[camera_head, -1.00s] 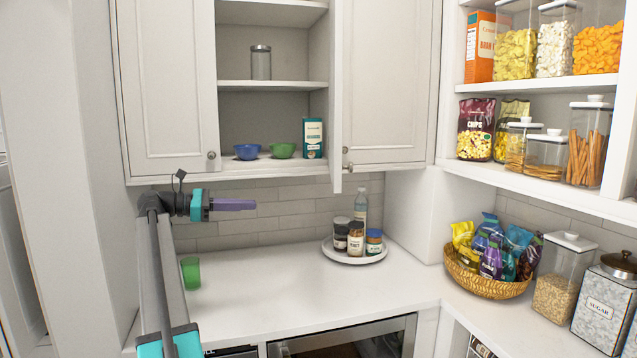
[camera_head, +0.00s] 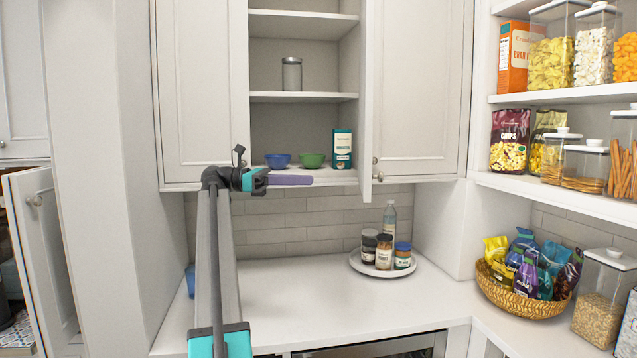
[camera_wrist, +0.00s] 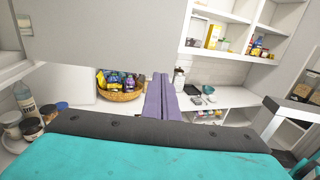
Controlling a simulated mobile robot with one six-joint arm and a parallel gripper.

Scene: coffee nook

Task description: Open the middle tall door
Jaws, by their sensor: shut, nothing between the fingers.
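The upper cabinet has a middle tall door (camera_head: 366,100) that stands swung out, nearly edge-on in the head view, with shelves showing to its left. A small knob (camera_head: 380,177) sits at its lower edge. The left tall door (camera_head: 200,90) and the right tall door (camera_head: 422,80) look closed. My gripper (camera_head: 312,180) is shut and empty, its purple fingers pointing right below the cabinet opening, left of the middle door and apart from it in the picture. In the wrist view, my fingers (camera_wrist: 162,97) are together, with a large pale panel (camera_wrist: 110,32) above them.
Bowls (camera_head: 278,160) and a carton (camera_head: 342,149) stand on the bottom shelf. A round tray (camera_head: 383,270) with several jars and a bottle stands on the counter (camera_head: 330,305). A snack basket (camera_head: 528,303) is at right. A separate door (camera_head: 50,260) stands open at far left.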

